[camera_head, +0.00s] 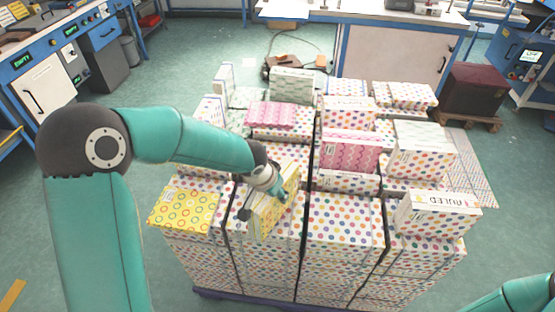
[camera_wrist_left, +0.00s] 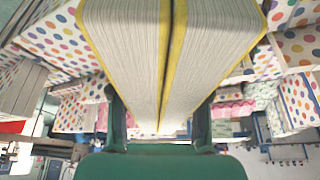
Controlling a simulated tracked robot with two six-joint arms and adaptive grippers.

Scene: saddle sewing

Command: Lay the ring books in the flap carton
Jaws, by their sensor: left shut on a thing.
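My left gripper (camera_head: 268,190) is shut on a ring book (camera_head: 275,208) with a yellow cover, holding it tilted above the front of the dotted stacks. In the left wrist view the held ring book (camera_wrist_left: 120,45) shows thick white page blocks with yellow cover edges between the fingers. I cannot tell whether this is one book or two. Another yellow item with a ring pattern (camera_head: 185,210) lies flat on the front-left stack. I cannot tell which box is the flap carton. My right gripper is out of view; only a teal arm part shows at bottom right.
Several polka-dot stacks (camera_head: 345,225) stand close together on a blue pallet (camera_head: 225,294), at uneven heights. Pink (camera_head: 350,150) and pale green boxes sit among them. A white box labelled RULED (camera_head: 438,212) stands at right. A dark red box (camera_head: 473,93) and benches stand behind.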

